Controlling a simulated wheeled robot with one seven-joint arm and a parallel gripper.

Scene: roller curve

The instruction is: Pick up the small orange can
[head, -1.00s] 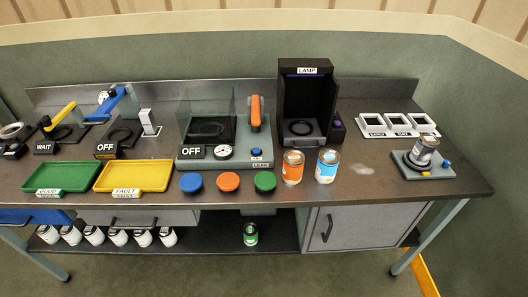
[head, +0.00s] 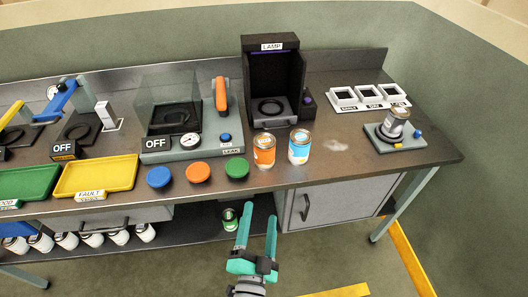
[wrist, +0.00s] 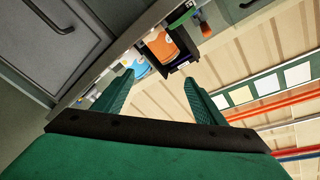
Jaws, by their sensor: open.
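The small orange can (head: 264,150) stands upright on the bench near its front edge, in front of the black lamp box. A blue can (head: 299,147) stands close to its right. My gripper (head: 257,220) is open and empty, in front of the bench's front edge and below the cans in the head view. In the wrist view my gripper's (wrist: 158,86) two green fingers are apart, and the orange can (wrist: 162,45) shows beyond them, with part of the blue can (wrist: 133,62) beside it.
The black lamp box (head: 273,62) stands behind the cans. Blue, orange and green round pads (head: 198,172) lie to the left. A grey can (head: 396,123) sits on a fixture at the right. A grey cabinet (head: 335,204) is below the bench. Bench top right of the blue can is mostly clear.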

